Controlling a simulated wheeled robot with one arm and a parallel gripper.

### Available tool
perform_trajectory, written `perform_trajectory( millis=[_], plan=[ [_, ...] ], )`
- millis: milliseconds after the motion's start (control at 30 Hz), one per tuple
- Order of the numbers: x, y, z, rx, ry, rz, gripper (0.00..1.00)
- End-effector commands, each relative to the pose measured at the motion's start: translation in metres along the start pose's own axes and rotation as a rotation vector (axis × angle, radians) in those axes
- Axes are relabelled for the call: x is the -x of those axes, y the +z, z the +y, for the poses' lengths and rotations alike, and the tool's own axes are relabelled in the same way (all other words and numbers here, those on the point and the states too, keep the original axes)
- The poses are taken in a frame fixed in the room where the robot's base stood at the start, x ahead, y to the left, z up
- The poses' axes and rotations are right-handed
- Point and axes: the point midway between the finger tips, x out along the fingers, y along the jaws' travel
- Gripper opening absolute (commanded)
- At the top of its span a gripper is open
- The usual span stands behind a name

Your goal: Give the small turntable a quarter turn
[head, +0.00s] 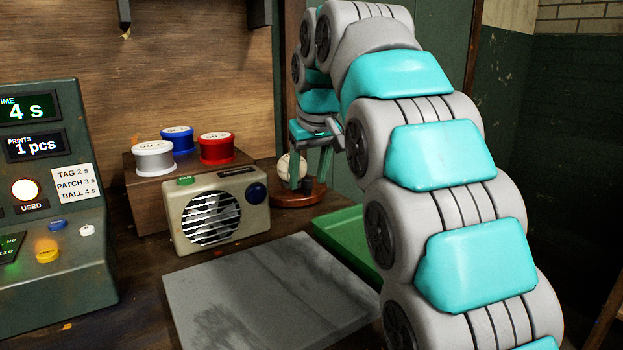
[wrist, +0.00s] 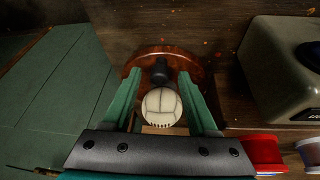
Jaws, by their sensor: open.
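The small turntable (head: 285,199) is a round brown wooden disc at the back of the bench. In the wrist view its rim (wrist: 187,62) shows beyond my fingers. A dark upright peg (wrist: 158,72) stands on it. A cream stitched leather ball (wrist: 160,106) sits beside the peg; it also shows in the head view (head: 284,166). My gripper (wrist: 159,76) is open, its green fingers either side of the peg and ball in the wrist view. I see no clear contact. In the head view my gripper (head: 310,172) partly hides the ball and turntable.
A beige fan box (head: 172,208) stands left of the turntable. Thread spools (head: 215,147) sit on a wooden block behind it. A green tray (head: 345,238) lies in front right. A grey slab (head: 265,290) covers the bench front. A control console (head: 85,250) is at left.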

Motion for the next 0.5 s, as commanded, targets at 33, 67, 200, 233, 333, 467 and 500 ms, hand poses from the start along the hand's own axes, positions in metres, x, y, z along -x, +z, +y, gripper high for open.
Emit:
perform_trajectory(
  millis=[33, 67, 200, 233, 333, 467, 500],
  plan=[
    [-0.0024, -0.0009, 0.0, 0.0, 0.0, -0.001, 0.59],
    [-0.0028, -0.0011, 0.0001, 0.0, 0.0, -0.001, 0.59],
    [-0.0023, -0.0013, 0.0001, 0.0, 0.0, 0.001, 0.59],
    [-0.0024, -0.0013, 0.0001, 0.0, 0.0, 0.0, 0.59],
    [-0.0022, -0.0013, 0.0001, 0.0, 0.0, 0.001, 0.49],
    [-0.0021, -0.0013, 0.0001, 0.0, 0.0, 0.001, 0.34],
    [-0.0021, -0.0013, 0.0001, 0.0, 0.0, 0.001, 0.3]
  ],
)
